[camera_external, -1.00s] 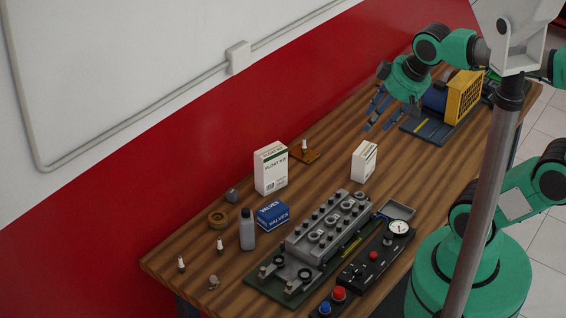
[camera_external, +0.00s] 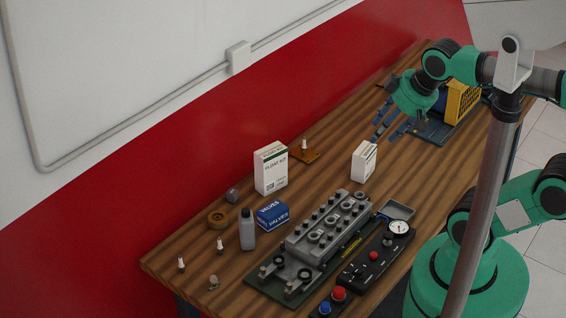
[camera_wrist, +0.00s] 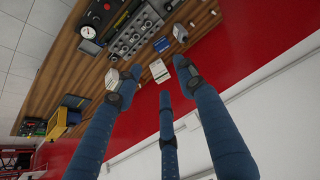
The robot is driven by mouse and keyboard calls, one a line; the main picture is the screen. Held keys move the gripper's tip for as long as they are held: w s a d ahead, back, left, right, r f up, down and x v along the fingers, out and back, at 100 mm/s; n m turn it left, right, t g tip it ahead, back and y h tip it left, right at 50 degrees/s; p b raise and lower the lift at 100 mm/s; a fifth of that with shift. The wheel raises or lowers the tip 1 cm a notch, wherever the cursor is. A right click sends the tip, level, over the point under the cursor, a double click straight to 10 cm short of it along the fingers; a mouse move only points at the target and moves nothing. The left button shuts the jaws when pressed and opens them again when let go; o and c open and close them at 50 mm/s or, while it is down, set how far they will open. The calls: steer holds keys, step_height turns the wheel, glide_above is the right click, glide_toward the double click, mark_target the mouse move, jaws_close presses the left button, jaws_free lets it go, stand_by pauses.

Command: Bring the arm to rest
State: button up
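My gripper (camera_external: 391,128) has blue fingers. It hangs in the air above the back part of the wooden workbench (camera_external: 335,165), to the left of the yellow and blue machine. In the wrist view my gripper (camera_wrist: 153,82) has its three fingers spread apart, with nothing between them in its grasp. My green arm comes in from the right, bent at the elbow. My base stands at the bench's right side and is partly hidden by a grey pole.
A yellow-caged machine (camera_external: 462,103) stands close to the gripper. A small white box (camera_external: 364,160), a float kit box (camera_external: 270,168), a blue valves box (camera_external: 272,216), a grey bottle (camera_external: 247,230) and an engine head (camera_external: 328,225) stand nearer. A red wall (camera_external: 150,150) runs behind.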

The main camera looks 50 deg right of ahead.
step_height(320, 180, down, 15)
steer(key=b, duration=1.3)
steer(key=shift+b, duration=0.35)
